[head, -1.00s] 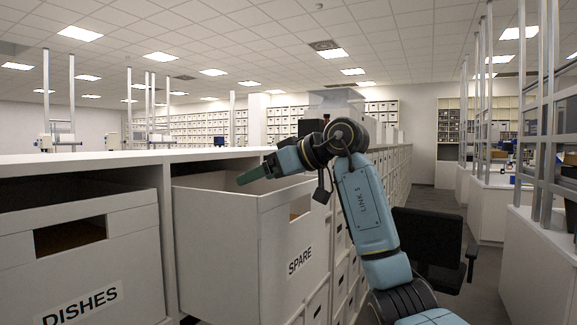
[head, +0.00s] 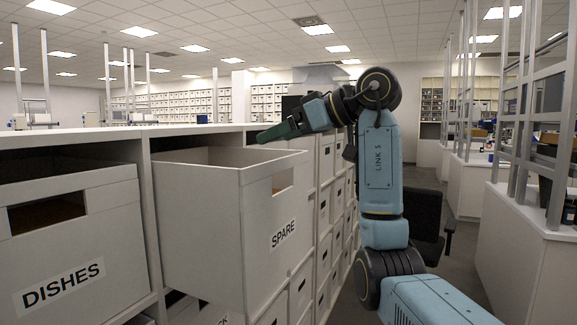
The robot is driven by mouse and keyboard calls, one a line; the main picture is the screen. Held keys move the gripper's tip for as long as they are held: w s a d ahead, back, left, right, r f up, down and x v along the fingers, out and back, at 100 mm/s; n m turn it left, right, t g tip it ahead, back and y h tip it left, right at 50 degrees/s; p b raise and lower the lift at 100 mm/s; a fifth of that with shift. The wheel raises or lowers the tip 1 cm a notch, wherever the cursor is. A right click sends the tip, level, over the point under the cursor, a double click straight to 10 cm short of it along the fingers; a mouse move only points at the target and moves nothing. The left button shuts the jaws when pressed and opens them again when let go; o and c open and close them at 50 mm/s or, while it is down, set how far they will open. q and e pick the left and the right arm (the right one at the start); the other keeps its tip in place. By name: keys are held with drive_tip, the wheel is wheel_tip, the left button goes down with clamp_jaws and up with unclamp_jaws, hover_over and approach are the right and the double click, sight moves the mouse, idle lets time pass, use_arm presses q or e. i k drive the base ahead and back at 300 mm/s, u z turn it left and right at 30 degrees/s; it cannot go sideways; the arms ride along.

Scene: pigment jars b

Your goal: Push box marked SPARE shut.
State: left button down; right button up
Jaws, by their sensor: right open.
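The white box marked SPARE (head: 200,222) sticks well out of its shelf compartment, its open top showing and a handhold cut in its front. My right gripper (head: 266,135) is open and empty, with dark green fingers pointing left. My left gripper is not in view.
A white box marked DISHES (head: 75,245) sits in the compartment to the left. More boxes line the shelf beyond SPARE. A black chair (head: 424,215) stands in the aisle behind my right arm. White benches with metal uprights (head: 540,240) stand on the right.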

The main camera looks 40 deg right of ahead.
sight(232, 222)
drive_tip(key=z, duration=1.4)
